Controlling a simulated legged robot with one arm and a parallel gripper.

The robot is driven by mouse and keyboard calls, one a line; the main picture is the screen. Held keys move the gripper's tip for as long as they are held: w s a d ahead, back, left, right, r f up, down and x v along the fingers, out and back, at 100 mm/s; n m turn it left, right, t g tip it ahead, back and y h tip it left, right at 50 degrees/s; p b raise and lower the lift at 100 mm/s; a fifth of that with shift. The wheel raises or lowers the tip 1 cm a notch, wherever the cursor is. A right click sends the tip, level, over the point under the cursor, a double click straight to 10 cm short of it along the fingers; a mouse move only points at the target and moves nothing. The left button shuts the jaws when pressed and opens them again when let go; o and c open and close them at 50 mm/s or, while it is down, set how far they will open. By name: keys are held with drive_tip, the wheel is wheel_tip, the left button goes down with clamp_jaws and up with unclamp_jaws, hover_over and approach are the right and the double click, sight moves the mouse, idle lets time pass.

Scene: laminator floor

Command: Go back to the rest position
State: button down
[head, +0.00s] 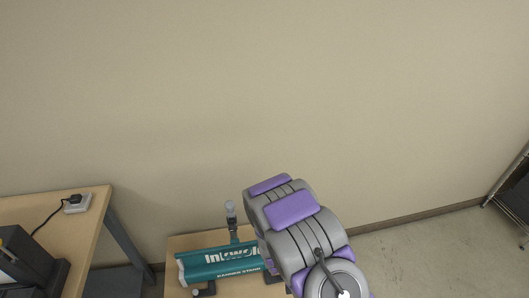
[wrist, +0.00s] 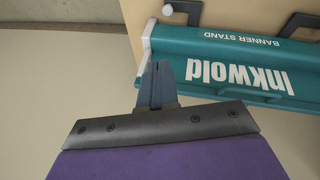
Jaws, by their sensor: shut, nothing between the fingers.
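My gripper (wrist: 157,68) shows in the wrist view with its narrow fingers shut together and nothing between them. The fingertips appear beside the left end of a teal banner stand (wrist: 225,58), which looks upside down there; I cannot tell whether they touch it. In the head view my grey and purple arm reaches forward at the lower middle and hides the gripper. The same banner stand (head: 215,264) lies to the left of the arm, its right end hidden behind it.
The stand rests on a small wooden table (head: 185,243). A wooden desk (head: 60,205) at the left holds a power socket (head: 77,204) and a black device (head: 27,260). A beige wall (head: 300,110) stands behind. A metal rack (head: 513,190) is at the right, with bare floor (head: 430,260) before it.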

drive_tip(key=s+d+r+m+g, duration=0.1)
drive_tip(key=s+r, duration=0.2)
drive_tip(key=r, duration=0.5)
drive_tip(key=s+d+r+m+g+y, duration=0.1)
drive_tip(key=s+r, duration=0.2)
drive_tip(key=r, duration=0.5)
drive_tip(key=s+d+r+m+g, duration=0.1)
drive_tip(key=s+d+r, duration=0.15)
drive_tip(key=r, duration=0.65)
drive_tip(key=s+d+r+g, duration=0.1)
drive_tip(key=s+r, duration=0.3)
drive_tip(key=s, duration=0.3)
drive_tip(key=s+d+r+m+g, duration=0.1)
drive_tip(key=s+r, duration=0.4)
drive_tip(key=s, duration=0.3)
drive_tip(key=s+d+r+g, duration=0.1)
drive_tip(key=s+r, duration=0.4)
drive_tip(key=s, duration=0.3)
drive_tip(key=shift+r, duration=0.15)
drive_tip(key=shift+s+d, duration=0.1)
drive_tip(key=shift+d, duration=0.1)
drive_tip(key=shift+d, duration=0.3)
drive_tip(key=shift+a, duration=0.25)
